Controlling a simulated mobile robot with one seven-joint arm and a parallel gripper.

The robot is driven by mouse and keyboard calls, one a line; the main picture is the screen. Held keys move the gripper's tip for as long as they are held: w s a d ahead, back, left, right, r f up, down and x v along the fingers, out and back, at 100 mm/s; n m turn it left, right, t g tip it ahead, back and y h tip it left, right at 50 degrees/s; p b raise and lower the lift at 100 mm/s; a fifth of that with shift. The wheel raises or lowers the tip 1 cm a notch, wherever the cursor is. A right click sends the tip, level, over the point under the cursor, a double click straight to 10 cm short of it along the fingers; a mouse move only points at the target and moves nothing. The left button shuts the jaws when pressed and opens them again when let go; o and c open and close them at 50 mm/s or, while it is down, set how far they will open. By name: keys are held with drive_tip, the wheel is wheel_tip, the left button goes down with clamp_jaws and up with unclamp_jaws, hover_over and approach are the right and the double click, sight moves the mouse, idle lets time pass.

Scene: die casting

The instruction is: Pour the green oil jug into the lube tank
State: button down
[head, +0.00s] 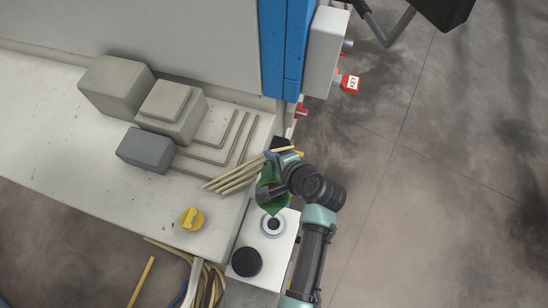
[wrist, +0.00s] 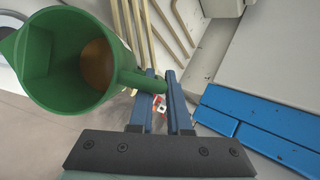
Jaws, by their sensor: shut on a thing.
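The green oil jug (wrist: 38,62) fills the upper left of the wrist view, with brown oil (wrist: 97,65) inside and its spout at the left. My gripper (wrist: 160,76) is shut on the jug's handle. In the head view the jug (head: 268,204) is partly hidden by my arm. Its lower end appears just above the round opening (head: 273,226) of the white lube tank (head: 262,243). I see no oil stream, and I cannot tell how far the jug is tilted.
A black round cap (head: 247,262) sits on the tank's near left part. Brass pipes (head: 232,180) run close to the jug. A blue panel (head: 286,50) stands behind; open floor (head: 430,200) lies right.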

drive_tip(key=w+f+g, duration=0.1)
drive_tip(key=g, duration=0.1)
drive_tip(key=f+m+g+b, duration=0.1)
drive_tip(key=g, duration=0.1)
drive_tip(key=shift+w+f, duration=0.3)
drive_tip(key=shift+w, duration=0.05)
wheel_tip(320, 180, down, 2)
drive_tip(key=g+b, duration=0.1)
drive_tip(key=g, duration=0.1)
drive_tip(key=shift+f+m+g+h+b, duration=0.15)
drive_tip(key=shift+m+g+h+b, duration=0.15)
drive_tip(key=shift+b, duration=0.1)
drive_tip(key=f+g+b, duration=0.1)
drive_tip(key=f+b, duration=0.1)
drive_tip(key=shift+s+f+g+b, duration=0.15)
drive_tip(key=shift+s+g+b, duration=0.15)
drive_tip(key=shift+g+b, duration=0.1)
wheel_tip(320, 180, up, 2)
drive_tip(key=p, duration=0.2)
drive_tip(key=shift+s+r+p, duration=0.1)
drive_tip(key=shift+r+p, duration=0.15)
drive_tip(key=shift+p, duration=0.05)
drive_tip(key=shift+s+r+p, duration=0.1)
drive_tip(key=shift+r+p, duration=0.4)
drive_tip(key=shift+p, duration=0.1)
